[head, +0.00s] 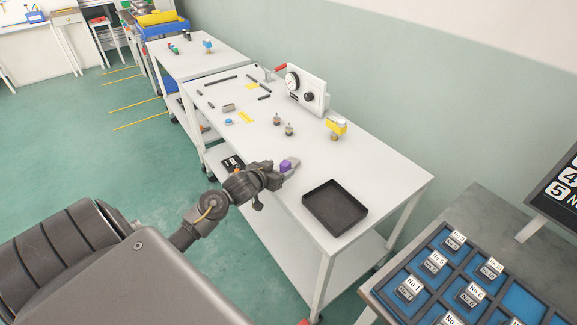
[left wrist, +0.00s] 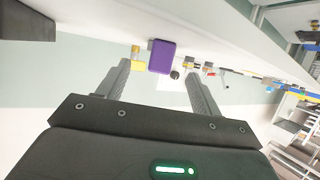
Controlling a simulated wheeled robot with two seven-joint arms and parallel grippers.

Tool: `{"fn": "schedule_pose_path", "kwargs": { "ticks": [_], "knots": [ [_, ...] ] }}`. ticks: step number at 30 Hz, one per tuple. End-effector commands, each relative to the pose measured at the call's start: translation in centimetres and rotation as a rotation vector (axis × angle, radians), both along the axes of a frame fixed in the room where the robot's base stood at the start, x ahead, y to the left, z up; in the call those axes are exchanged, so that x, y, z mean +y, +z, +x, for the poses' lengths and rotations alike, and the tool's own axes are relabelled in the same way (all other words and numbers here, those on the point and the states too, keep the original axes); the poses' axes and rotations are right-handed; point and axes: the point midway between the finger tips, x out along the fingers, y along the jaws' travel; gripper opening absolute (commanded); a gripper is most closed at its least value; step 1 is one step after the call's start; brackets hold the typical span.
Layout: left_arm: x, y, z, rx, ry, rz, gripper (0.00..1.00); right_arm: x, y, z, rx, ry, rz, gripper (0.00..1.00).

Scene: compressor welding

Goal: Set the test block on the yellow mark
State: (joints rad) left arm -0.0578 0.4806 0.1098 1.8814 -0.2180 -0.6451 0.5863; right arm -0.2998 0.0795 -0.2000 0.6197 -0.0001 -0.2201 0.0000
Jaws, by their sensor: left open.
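A purple block (head: 285,165), which I take to be the test block, stands on the white table near its front edge. My left gripper (head: 286,172) is at the block, partly hiding it in the head view. In the left wrist view the purple block (left wrist: 162,56) shows between and just beyond the two spread fingers (left wrist: 157,78). The fingers are open, with no clear contact on the block. My right gripper is not in view.
A black tray (head: 335,207) is right of the gripper. A gauge box (head: 306,90), a yellow-topped part (head: 336,127), two small metal parts (head: 283,125) and a grey block (head: 228,107) stand on the table. A rack of blue compartments (head: 470,285) is at lower right.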

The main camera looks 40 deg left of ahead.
Motion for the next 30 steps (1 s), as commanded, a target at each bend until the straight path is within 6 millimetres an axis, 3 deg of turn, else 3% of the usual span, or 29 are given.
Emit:
{"fn": "schedule_pose_path", "kwargs": {
  "ticks": [7,17,26,30],
  "knots": [
    [0.1,-0.2,0.8,0.0,0.001,-0.001,0.65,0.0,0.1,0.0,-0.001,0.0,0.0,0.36],
    [0.4,-1.5,5.0,0.0,0.0,-0.001,0.65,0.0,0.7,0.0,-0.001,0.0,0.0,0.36],
    [0.5,-1.7,5.3,0.0,0.0,0.0,0.65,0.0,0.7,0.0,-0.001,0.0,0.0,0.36],
    [0.5,-1.7,5.3,0.0,0.001,0.0,0.47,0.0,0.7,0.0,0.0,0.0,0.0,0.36]
  ]
}}
